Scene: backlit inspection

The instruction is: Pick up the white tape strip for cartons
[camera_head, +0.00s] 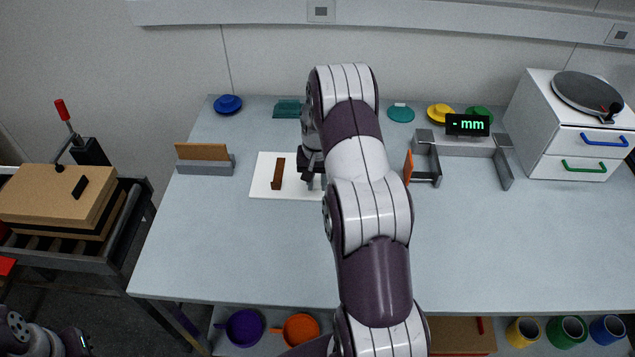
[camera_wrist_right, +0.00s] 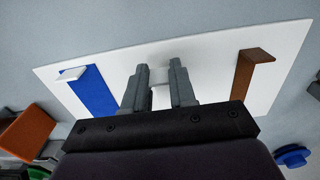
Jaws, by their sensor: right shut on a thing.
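A white board (camera_head: 262,186) lies flat on the table. A brown bent strip (camera_head: 278,174) is on its left part in the head view; it shows at the right in the right wrist view (camera_wrist_right: 243,72). A blue strip (camera_wrist_right: 95,92) with a pale end piece is on the board at the left of the wrist view. My right gripper (camera_head: 314,178) is low over the board between these strips. Its fingers (camera_wrist_right: 159,80) are shut on a small white piece (camera_wrist_right: 160,98), likely the white tape strip, mostly hidden by the fingers. The left gripper's jaws do not show.
A grey holder with a brown panel (camera_head: 202,152) stands left of the board. A grey bracket (camera_head: 425,160) with an orange panel stands at right. A white drawer unit (camera_head: 545,120) is at back right. The front table (camera_head: 230,250) is clear.

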